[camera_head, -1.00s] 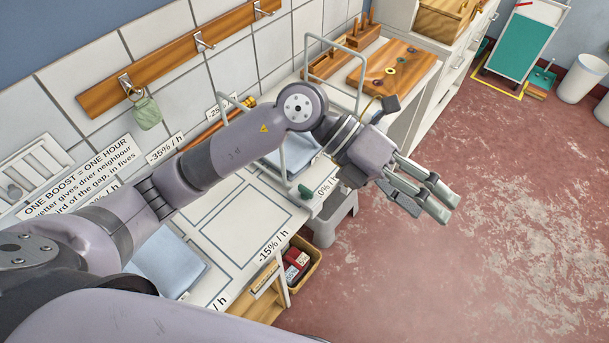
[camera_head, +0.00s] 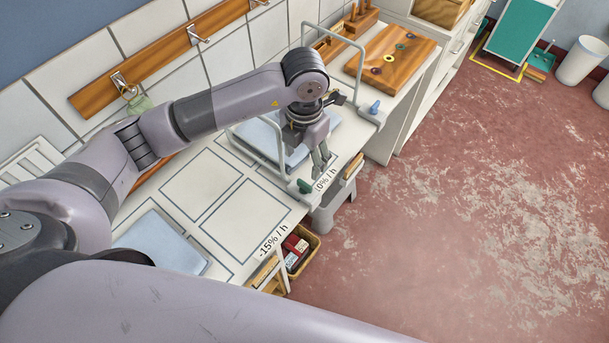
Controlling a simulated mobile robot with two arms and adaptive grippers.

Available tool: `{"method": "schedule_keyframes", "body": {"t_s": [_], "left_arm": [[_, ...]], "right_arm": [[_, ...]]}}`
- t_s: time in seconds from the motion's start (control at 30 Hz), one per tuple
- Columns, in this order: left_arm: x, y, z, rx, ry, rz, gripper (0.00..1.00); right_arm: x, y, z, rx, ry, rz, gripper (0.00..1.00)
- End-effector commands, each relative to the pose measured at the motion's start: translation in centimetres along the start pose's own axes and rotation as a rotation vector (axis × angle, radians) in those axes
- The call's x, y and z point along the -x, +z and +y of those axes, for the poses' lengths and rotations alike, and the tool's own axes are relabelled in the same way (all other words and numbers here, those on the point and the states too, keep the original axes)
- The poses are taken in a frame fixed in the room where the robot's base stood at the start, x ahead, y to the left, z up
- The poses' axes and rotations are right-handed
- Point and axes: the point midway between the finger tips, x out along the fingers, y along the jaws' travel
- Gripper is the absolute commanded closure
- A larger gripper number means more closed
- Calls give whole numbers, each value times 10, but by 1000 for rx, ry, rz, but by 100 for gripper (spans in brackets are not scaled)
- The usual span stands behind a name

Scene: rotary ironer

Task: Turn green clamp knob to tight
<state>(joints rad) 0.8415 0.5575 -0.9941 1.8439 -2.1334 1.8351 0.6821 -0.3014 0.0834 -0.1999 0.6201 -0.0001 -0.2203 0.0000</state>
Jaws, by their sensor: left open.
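The green clamp knob (camera_head: 304,186) sits at the front edge of the white table, at the foot of a pale metal hoop frame (camera_head: 262,160). My left gripper (camera_head: 322,165) points down over the table's front edge, to the right of the green knob and a little above it in the picture. Its fingers look a short way apart, with nothing seen between them. It does not appear to touch the knob. A blue knob (camera_head: 375,107) sits at the foot of the hoop farther right. My right gripper is not in view.
A folded light-blue cloth (camera_head: 160,243) lies on the table at the left, and another (camera_head: 262,137) lies behind my left gripper. A grey stool (camera_head: 328,214) and a box of packets (camera_head: 297,252) stand below the edge.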

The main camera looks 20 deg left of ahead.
Motion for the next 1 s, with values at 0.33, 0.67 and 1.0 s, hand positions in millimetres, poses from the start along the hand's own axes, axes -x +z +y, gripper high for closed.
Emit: {"method": "schedule_keyframes", "body": {"t_s": [0.33, 0.67, 1.0], "left_arm": [[-71, -2, -1, 0, -1, 5, 42], [-103, 0, -1, -1, -1, 0, 42], [-104, 0, -1, -1, -2, -1, 47]], "right_arm": [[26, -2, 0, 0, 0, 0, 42], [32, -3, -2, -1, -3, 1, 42], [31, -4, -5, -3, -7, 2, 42]]}}
